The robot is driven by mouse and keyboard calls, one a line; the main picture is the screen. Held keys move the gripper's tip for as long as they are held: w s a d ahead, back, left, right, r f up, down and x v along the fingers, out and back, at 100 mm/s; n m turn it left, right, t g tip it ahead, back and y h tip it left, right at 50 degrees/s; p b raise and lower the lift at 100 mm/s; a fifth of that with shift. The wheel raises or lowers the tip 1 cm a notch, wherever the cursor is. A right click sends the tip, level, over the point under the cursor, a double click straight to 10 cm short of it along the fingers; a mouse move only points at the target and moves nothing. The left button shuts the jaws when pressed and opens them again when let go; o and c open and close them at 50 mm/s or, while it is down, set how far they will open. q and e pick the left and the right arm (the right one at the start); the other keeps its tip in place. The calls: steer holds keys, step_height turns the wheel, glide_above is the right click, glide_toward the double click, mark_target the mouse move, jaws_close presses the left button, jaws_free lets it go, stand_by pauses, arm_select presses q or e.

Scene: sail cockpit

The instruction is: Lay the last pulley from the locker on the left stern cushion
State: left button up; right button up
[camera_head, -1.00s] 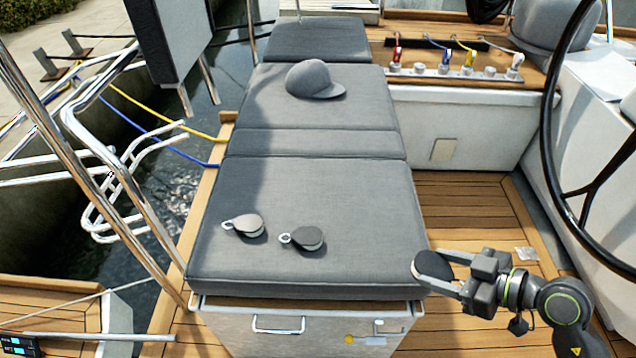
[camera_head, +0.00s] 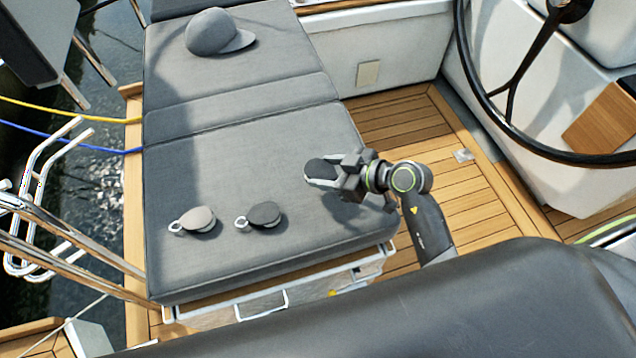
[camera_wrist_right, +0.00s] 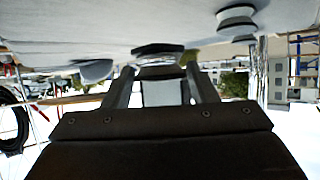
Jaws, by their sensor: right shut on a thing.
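My right gripper (camera_head: 338,172) is shut on a dark grey pulley (camera_head: 318,168) over the right side of the grey stern cushion (camera_head: 250,170). The held pulley (camera_wrist_right: 158,49) also shows between the fingers in the right wrist view, close to the cushion surface; I cannot tell whether it touches. Two other pulleys lie on the cushion to the left: a lighter one (camera_head: 199,218) and a darker one (camera_head: 265,213), each with a metal ring. My left gripper is not in view.
A grey cap (camera_head: 215,34) lies farther back on the cushions. A black steering wheel (camera_head: 505,90) stands at the right. A large dark padded surface (camera_head: 450,305) fills the lower right. The cushion between the darker pulley and my right gripper is clear.

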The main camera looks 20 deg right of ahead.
step_height(320, 180, down, 3)
steer(key=shift+r, duration=0.15)
step_height(320, 180, down, 3)
steer(key=shift+f+b, duration=0.1)
steer(key=shift+b, duration=0.5)
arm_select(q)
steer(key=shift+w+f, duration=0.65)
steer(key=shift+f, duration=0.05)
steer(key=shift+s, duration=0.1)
arm_select(e)
steer(key=o, duration=1)
steer(key=shift+f, duration=0.1)
steer(key=shift+o, duration=0.2)
